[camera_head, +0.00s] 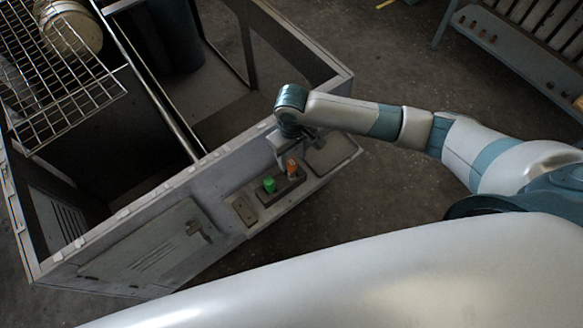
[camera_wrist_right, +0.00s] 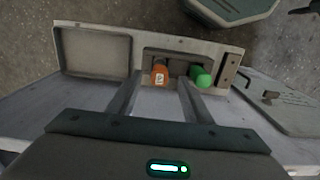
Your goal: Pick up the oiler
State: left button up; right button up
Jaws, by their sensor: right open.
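A small orange item with a white label (camera_wrist_right: 160,76) and a small green item (camera_wrist_right: 202,77) stand in a recessed tray on the housing's side ledge. They also show in the head view, the orange one (camera_head: 292,167) and the green one (camera_head: 269,184). I cannot tell for sure which is the oiler. My right gripper (camera_head: 308,140) is open and empty above the ledge, close to the orange item. In the right wrist view the orange item appears between its two fingers, and the green one lies to the right. My left gripper is not in view.
The grey blower housing (camera_head: 165,225) has an open top, with a wire grid (camera_head: 60,85) holding a round container (camera_head: 72,30). An empty shallow tray (camera_wrist_right: 95,52) lies beside the items. A rack (camera_head: 520,50) stands at the upper right. The floor between is clear.

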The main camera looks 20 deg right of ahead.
aim_at(291, 162)
jog(key=shift+f, duration=0.15)
jog(key=shift+w+f+p, duration=0.2)
jog(key=shift+f+p, duration=0.6)
jog(key=shift+f, duration=1.8)
grip_shut()
